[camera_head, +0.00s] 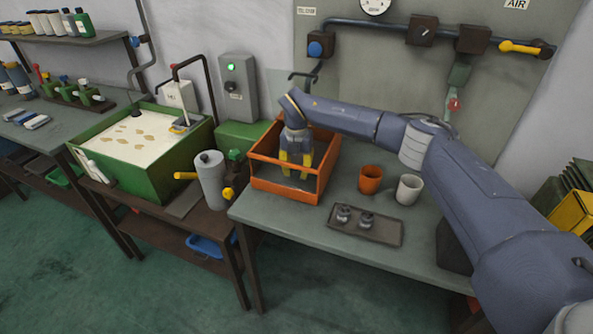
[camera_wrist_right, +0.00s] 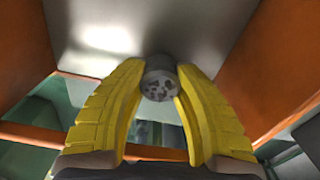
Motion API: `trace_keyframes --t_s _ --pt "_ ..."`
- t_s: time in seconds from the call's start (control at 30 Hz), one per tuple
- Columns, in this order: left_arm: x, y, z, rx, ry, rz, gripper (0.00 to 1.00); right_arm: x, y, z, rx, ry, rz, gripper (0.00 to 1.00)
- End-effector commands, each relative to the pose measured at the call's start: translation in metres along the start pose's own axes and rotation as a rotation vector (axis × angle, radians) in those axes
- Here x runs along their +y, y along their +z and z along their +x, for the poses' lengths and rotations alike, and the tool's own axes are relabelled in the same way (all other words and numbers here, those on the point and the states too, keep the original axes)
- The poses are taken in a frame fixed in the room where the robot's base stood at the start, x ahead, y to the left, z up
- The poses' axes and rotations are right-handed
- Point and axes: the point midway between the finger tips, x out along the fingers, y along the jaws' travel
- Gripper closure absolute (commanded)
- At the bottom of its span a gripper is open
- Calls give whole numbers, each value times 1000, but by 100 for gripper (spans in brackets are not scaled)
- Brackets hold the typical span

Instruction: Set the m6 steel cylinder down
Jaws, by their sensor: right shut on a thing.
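My right gripper (camera_head: 297,168) is inside the orange-framed box (camera_head: 287,196) on the grey-green table, fingers pointing down. In the right wrist view, its yellow fingers (camera_wrist_right: 160,92) are shut on the m6 steel cylinder (camera_wrist_right: 158,84), a small grey cylinder with a speckled end face. A pale metal surface shows right beyond the cylinder in the right wrist view; I cannot tell whether the cylinder touches it. In the head view the cylinder is too small or hidden to make out. My left gripper is not in view.
A dark tray (camera_head: 383,233) with two small metal parts lies in front of the box. An orange cup (camera_head: 370,179) and a white cup (camera_head: 409,189) stand to its right. The box's orange walls surround my gripper closely. A green-sided basin (camera_head: 165,181) stands left.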

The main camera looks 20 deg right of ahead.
Motion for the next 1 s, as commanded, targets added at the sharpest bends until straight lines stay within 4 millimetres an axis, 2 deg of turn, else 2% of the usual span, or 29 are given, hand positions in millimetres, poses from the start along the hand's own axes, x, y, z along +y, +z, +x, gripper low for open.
trace_keyframes --t_s 0.3,0.33,0.5,0.8,1.0 --pt "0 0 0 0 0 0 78 0 0 1 -1 1 -1 100" --pt "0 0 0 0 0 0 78 0 0 2 0 0 0 68" --pt "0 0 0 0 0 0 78 0 0 1 0 0 0 49" --pt "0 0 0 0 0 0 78 0 0 -1 0 1 0 49" --pt "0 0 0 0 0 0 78 0 1 -23 -3 2 0 49"
